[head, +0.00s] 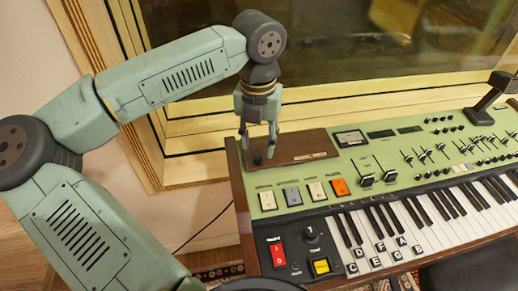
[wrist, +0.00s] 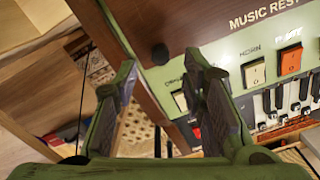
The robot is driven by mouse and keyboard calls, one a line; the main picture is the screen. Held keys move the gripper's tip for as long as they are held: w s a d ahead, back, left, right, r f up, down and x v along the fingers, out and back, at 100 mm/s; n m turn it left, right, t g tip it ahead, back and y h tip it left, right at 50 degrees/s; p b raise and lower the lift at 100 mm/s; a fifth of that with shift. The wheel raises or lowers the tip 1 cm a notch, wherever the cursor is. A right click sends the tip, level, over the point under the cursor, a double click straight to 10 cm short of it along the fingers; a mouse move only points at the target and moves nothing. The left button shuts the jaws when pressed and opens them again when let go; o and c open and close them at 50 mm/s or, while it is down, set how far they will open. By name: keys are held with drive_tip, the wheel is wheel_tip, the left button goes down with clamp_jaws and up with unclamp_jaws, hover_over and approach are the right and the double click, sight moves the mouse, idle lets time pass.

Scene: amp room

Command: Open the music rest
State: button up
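The music rest (head: 300,146) is a brown wooden panel lying flat in the back left of the keyboard's top. In the wrist view the panel (wrist: 205,30) carries the words "MUSIC REST", cut off at the right edge. A small dark knob (wrist: 160,54) sits near the panel's left front corner. It also shows in the head view as a dark knob (head: 257,160). My gripper (head: 258,145) points down above this corner. In the wrist view its two fingers (wrist: 160,78) are apart with nothing between them, and the knob appears just beyond the gap. I cannot tell whether they touch the panel.
The green keyboard (head: 300,225) has coloured switches (head: 315,191) and sliders in front of and right of the panel. A black stand-like part (head: 495,90) rises at the far right. The wood-framed window (head: 340,95) is close behind. Open floor (wrist: 40,135) lies left of the keyboard.

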sight(259, 157)
drive_tip(key=shift+f+p, duration=0.3)
drive_tip(key=shift+f, duration=1.8)
drive_tip(key=shift+c, duration=0.3)
clamp_jaws()
